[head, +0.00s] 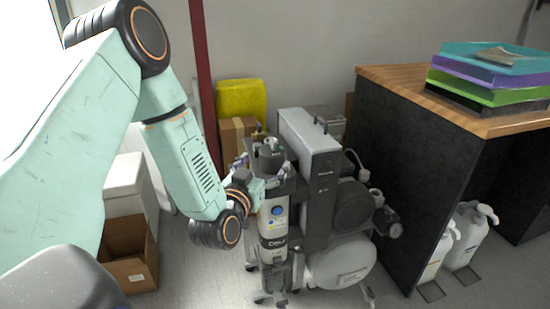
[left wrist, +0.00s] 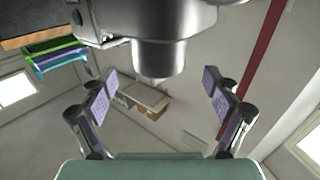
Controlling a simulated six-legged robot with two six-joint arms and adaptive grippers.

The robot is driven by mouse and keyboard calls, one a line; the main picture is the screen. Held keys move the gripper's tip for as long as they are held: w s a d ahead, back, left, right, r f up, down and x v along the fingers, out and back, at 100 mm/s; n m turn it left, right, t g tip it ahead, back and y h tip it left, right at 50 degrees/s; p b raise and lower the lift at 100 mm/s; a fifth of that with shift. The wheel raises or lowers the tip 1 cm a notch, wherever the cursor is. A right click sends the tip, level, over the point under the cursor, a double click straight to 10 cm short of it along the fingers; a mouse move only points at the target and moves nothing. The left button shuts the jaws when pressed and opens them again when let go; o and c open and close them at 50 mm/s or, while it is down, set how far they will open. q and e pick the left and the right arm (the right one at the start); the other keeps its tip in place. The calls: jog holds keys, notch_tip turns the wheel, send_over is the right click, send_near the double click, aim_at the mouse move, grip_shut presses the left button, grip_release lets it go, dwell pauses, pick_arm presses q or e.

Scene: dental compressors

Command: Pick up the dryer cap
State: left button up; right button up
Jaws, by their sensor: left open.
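The dryer cap (head: 270,153) appears to be the dark grey round top of the slim upright dryer (head: 273,225) on the front of the compressor unit. In the left wrist view, which shows the room upside down, the grey cap (left wrist: 158,55) is at the top centre. My left gripper (head: 262,172) is at the upper end of the dryer, close to the cap. In the left wrist view its two padded fingers (left wrist: 163,108) are wide apart, with nothing gripped between them. Contact with the cap cannot be told. My right gripper is not in view.
The grey compressor housing (head: 312,145) rises just behind the dryer, with a round tank (head: 342,262) below. A dark desk (head: 400,170) with stacked trays (head: 490,75) stands at right. Cardboard boxes (head: 238,137) and a yellow container (head: 241,99) are behind.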

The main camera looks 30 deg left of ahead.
aim_at(268, 160)
pick_arm(q)
jog(key=b+x, duration=0.2)
jog(key=x, duration=0.2)
jog(key=shift+w+f, duration=0.15)
jog(key=shift+w, duration=0.1)
jog(key=shift+w+a, duration=0.15)
jog(key=shift+w, duration=0.2)
jog(key=shift+c, duration=0.7)
jog(key=c, duration=1.2)
